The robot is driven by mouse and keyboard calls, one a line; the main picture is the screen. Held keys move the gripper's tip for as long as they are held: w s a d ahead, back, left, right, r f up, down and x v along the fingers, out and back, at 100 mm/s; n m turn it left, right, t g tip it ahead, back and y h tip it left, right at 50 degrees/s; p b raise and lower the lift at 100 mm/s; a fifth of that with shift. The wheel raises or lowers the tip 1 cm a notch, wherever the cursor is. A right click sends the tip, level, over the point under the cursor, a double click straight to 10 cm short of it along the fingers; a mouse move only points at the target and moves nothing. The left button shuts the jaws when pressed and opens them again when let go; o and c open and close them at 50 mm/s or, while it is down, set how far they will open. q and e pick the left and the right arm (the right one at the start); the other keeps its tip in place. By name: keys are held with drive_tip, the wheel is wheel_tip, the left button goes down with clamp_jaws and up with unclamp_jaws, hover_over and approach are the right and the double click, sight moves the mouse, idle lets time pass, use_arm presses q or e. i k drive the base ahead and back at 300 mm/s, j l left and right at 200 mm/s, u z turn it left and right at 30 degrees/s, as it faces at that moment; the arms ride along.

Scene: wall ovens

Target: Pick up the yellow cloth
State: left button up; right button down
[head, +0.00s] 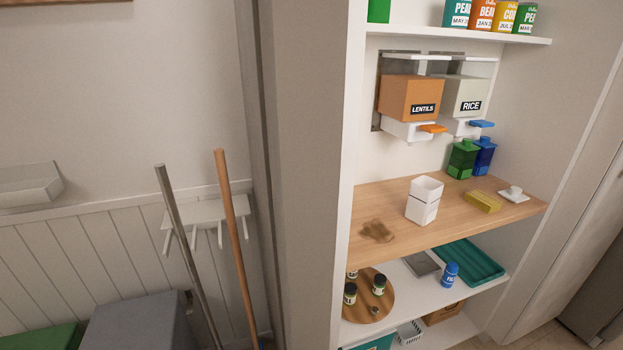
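A folded yellow cloth (482,202) lies on the wooden shelf (460,229), toward its right end. It sits between a white canister and a small white cup on a saucer. Nothing covers it from this view. Neither of my grippers shows in the head view.
The white canister (424,200) stands left of the cloth, the white cup (514,192) right of it. Green (462,159) and blue (485,156) containers stand behind. A brown spill (377,231) marks the shelf's left part. Dispensers (408,98) hang above. Two poles (236,240) lean left.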

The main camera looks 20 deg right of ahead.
sight(489, 204)
drive_tip(key=k+l+z, duration=0.15)
drive_tip(key=z, duration=0.15)
drive_tip(key=l+z, duration=0.35)
drive_tip(key=z, duration=1.05)
drive_tip(key=k+l, duration=0.05)
drive_tip(key=l, duration=0.05)
